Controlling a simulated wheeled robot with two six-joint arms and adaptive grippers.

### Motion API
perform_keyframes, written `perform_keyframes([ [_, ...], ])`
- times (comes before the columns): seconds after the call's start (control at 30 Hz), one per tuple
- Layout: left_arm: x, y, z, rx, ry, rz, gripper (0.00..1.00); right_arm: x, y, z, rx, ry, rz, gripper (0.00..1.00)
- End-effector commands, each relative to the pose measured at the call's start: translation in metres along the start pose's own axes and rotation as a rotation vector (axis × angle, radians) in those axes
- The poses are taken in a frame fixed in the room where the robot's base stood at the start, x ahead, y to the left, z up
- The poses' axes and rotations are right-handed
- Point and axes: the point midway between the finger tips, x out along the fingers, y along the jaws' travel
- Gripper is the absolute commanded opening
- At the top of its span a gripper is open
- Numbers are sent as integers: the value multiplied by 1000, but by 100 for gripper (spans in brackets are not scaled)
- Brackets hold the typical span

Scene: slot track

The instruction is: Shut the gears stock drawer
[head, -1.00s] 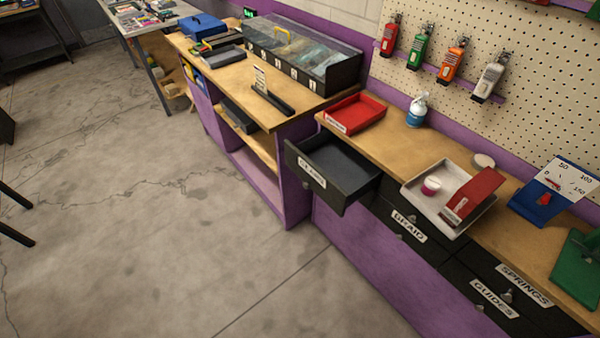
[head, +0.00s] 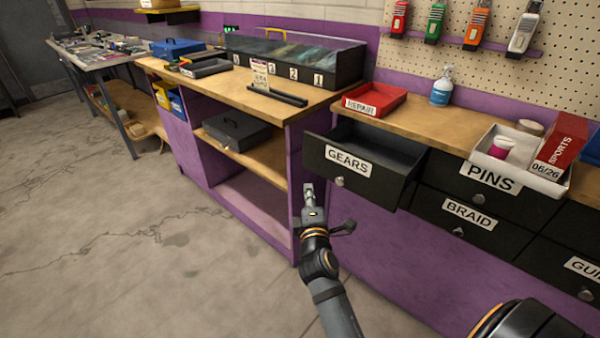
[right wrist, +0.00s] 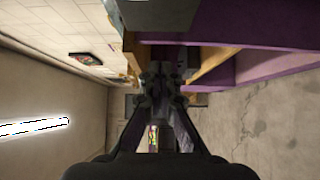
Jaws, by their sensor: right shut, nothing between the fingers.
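The gears drawer (head: 370,184) is a black drawer with a white GEARS label and a round metal knob (head: 339,182). It stands pulled out from the bench, and its inside looks empty from the head view. My right gripper (head: 308,188) is shut and empty. In the head view it appears just left of and below the drawer's front, pointing up and away. No contact with the drawer or knob is visible. The right wrist view shows the closed fingers (right wrist: 163,82) with nothing between them. My left gripper is not in view.
The PINS drawer (head: 470,190) and BRAID drawer (head: 450,216) are shut beside it. A red REPAIR tray (head: 374,98), spray bottle (head: 441,88) and white tray (head: 520,180) sit on the bench top. A purple shelf unit (head: 180,135) stands left. The floor in front is clear.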

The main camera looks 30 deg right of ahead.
Motion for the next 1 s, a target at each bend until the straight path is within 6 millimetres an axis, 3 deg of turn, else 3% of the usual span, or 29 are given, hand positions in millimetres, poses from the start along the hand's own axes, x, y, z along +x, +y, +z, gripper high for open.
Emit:
perform_keyframes([
  [0.17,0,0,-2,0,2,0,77,22,2,-1,-3,3,4,0],
  [0.53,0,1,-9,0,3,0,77,101,0,0,1,1,1,0],
  [0.7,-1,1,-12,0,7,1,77,119,0,19,-1,1,0,0],
  [1.0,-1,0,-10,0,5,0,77,128,0,28,4,2,-1,0],
])
